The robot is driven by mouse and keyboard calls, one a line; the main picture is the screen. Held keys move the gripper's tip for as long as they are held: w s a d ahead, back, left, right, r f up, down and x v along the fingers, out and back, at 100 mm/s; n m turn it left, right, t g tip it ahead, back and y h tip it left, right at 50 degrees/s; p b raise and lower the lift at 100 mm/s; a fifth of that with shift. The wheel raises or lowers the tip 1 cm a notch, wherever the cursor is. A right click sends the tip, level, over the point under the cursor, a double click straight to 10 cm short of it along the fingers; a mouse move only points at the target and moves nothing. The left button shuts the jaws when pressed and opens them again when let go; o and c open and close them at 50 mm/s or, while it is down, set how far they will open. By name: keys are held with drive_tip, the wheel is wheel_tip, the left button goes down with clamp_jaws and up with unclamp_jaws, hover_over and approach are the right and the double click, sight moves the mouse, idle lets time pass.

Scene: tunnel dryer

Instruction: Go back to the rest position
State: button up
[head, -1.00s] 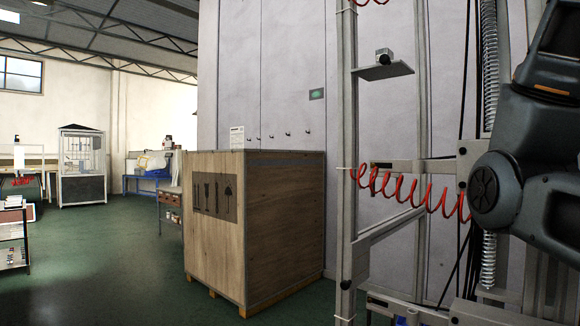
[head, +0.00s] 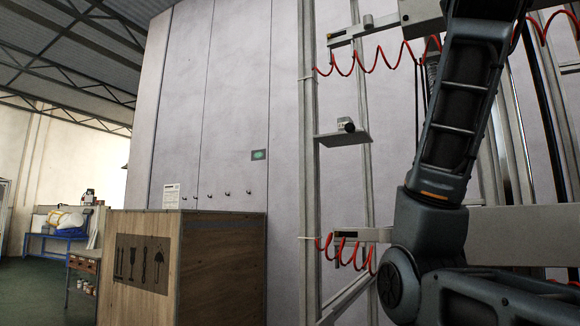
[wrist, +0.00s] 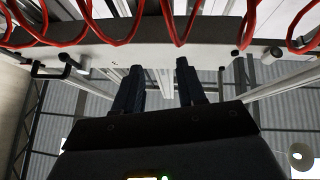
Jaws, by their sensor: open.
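My gripper (wrist: 162,78) shows in the wrist view with its two dark fingers apart and nothing between them. It points up toward the roof, close to a pale beam (wrist: 215,55) with red coiled hose hanging along it. In the head view my dark arm rises at the right in front of a metal frame, and the gripper itself is out of the picture there.
A wooden crate (head: 218,262) stands at the lower left of the head view before tall grey panels (head: 235,110). The metal frame (head: 310,180) carries red coiled hoses (head: 350,65) and a small shelf (head: 342,138) with a device. Floor shows clear at far left.

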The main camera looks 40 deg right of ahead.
drive_tip(key=w+a+f+n+t+y, duration=0.1)
drive_tip(key=w+f+n+t+y, duration=0.3)
drive_tip(key=w+f, duration=0.7)
drive_tip(key=w+f+n+t+y, duration=0.2)
drive_tip(key=w+f+n+t, duration=0.25)
drive_tip(key=w+f, duration=0.7)
drive_tip(key=w+a+f+n+t+y, duration=0.1)
drive_tip(key=a+f+n+t+y, duration=0.25)
drive_tip(key=f, duration=1.05)
drive_tip(key=a+f+n+t+y, duration=0.15)
drive_tip(key=a+f+y, duration=0.35)
drive_tip(key=f, duration=1)
drive_tip(key=s+a+f+n+g+y, duration=0.1)
drive_tip(key=s+a+f+y, duration=0.1)
drive_tip(key=s+a+f, duration=0.4)
drive_tip(key=s+a+f+y, duration=0.2)
drive_tip(key=s+a+f, duration=0.15)
drive_tip(key=f, duration=0.55)
drive_tip(key=s+a+f+n+g+y, duration=0.1)
drive_tip(key=s+a+f+y, duration=0.15)
drive_tip(key=a+f, duration=0.35)
drive_tip(key=s+a+f+g+y, duration=0.1)
drive_tip(key=s+a+f, duration=0.2)
drive_tip(key=s, duration=1)
drive_tip(key=s+a+f+m+g+y, duration=0.1)
drive_tip(key=s+a+f+y, duration=0.1)
drive_tip(key=s, duration=1.1)
drive_tip(key=shift+a+f+g+p, duration=0.3)
drive_tip(key=shift+a+f+g, duration=0.05)
drive_tip(key=shift+a+f, duration=0.5)
